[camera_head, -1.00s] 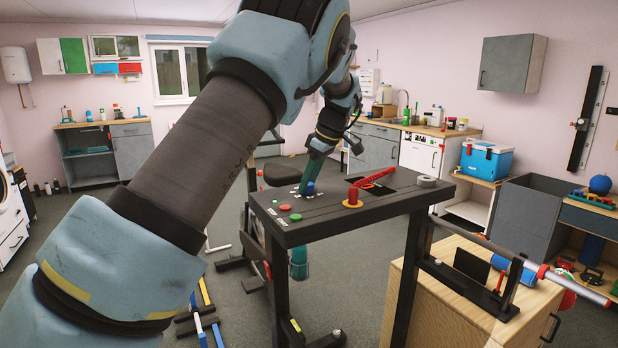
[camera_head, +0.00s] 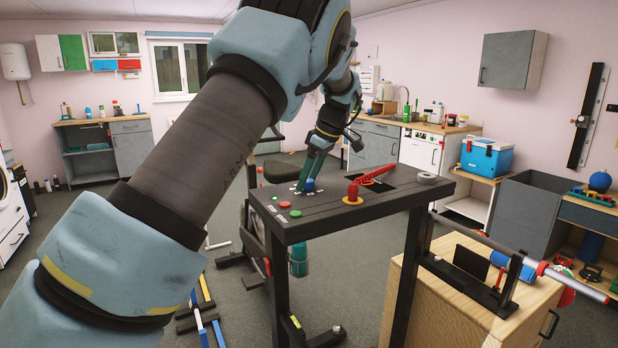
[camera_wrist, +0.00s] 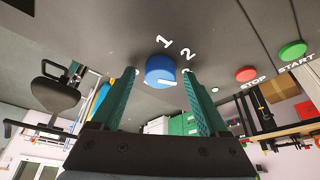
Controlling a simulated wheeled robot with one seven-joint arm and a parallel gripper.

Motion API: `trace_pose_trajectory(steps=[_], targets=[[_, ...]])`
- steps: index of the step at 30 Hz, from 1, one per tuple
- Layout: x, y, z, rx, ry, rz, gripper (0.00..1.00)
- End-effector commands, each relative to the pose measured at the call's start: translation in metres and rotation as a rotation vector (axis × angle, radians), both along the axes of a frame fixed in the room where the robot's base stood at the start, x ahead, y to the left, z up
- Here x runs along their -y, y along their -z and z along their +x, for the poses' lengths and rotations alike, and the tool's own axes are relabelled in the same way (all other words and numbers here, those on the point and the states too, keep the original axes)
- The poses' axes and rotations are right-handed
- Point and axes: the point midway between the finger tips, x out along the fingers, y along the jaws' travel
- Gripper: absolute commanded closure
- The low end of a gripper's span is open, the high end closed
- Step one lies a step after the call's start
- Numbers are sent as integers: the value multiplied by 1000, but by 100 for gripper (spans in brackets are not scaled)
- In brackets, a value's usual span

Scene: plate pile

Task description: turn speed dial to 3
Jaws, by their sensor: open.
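The speed dial is a blue knob (camera_wrist: 160,70) on the dark top of a black stand. White numerals 1 and 2 show beside it in the wrist view; a numeral 3 is not clearly seen. A white mark on the knob's lower right edge lies near the 2. In the head view the dial (camera_head: 309,185) sits at the far left part of the panel. My gripper (camera_wrist: 165,80) is open, its green fingers on either side of the knob, with gaps visible. It also shows in the head view (camera_head: 308,178). I cannot tell whether a finger touches.
A red STOP button (camera_wrist: 246,74) and a green START button (camera_wrist: 292,50) lie beside the dial.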

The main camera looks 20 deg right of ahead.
Motion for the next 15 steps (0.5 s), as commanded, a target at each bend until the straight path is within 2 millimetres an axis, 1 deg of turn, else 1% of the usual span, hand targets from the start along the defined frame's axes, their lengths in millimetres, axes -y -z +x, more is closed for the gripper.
trace_pose_trajectory(steps=[5, 15], targets=[[4, -12, -4, 2, 2, -3, 22], [20, -72, -23, 4, 2, -3, 22]])
